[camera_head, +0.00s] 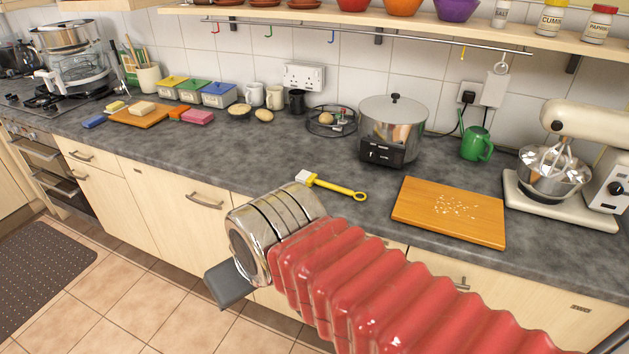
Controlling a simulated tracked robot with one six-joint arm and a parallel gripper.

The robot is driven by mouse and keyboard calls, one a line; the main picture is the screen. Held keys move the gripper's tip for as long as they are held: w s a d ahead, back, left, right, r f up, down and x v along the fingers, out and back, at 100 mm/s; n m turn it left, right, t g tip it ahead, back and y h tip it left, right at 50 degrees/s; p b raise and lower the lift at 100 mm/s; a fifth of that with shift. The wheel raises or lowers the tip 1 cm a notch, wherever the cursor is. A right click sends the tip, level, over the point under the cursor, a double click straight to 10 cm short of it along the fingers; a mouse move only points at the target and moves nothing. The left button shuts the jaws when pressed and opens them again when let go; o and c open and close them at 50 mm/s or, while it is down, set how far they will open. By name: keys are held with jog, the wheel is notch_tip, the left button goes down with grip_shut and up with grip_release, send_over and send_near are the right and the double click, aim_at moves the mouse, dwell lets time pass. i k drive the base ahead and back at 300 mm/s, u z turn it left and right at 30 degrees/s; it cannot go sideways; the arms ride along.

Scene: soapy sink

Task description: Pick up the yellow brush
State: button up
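The yellow brush (334,186) lies flat on the grey worktop, near its front edge. It has a yellow handle with a ring at the right end and a white head at the left end. My arm, with a red ribbed sleeve and a shiny metal wrist, reaches in from the lower right. My gripper (230,286) shows only as a dark grey piece at the wrist's end, in front of the cupboards, to the left of and below the brush. It is apart from the brush. Its fingertips cannot be made out.
A wooden board with crumbs (412,212) lies right of the brush. A steel cooker (393,128) and wire basket (331,122) stand behind it. The worktop (245,158) left of the brush is clear.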

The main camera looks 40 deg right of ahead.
aim_at(308, 178)
jog(key=i, duration=0.9)
